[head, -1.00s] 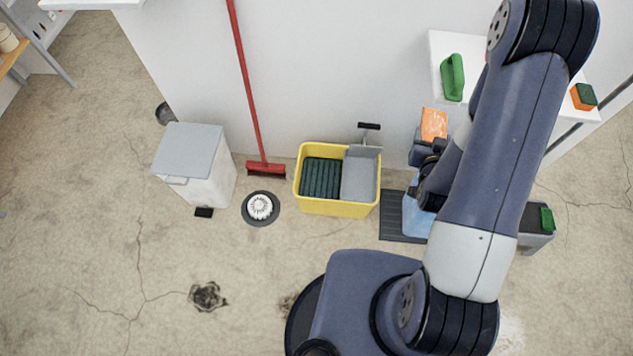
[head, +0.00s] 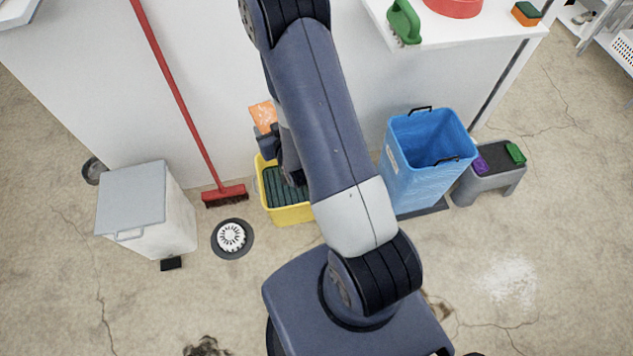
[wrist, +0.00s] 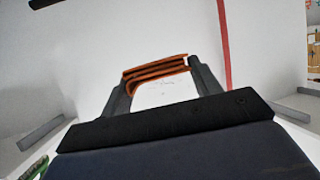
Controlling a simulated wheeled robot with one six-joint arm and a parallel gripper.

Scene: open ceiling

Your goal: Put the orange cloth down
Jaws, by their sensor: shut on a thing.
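The orange cloth (head: 263,117) is up in the air in the head view, above the yellow bucket's left part as seen from there. In the wrist view the cloth (wrist: 156,69) is folded in layers and spans between the two fingers. My gripper (wrist: 158,76) is shut on it. In the head view my gripper (head: 267,136) is partly hidden by my arm. I cannot tell its height above the floor.
The yellow bucket (head: 293,214) stands behind my arm. A blue bin (head: 424,188), a grey stool (head: 490,184), a white lidded bin (head: 150,215), a red broom (head: 178,95) and a floor drain (head: 232,238) stand around. A white tabletop (head: 455,30) holds a green brush (head: 404,22).

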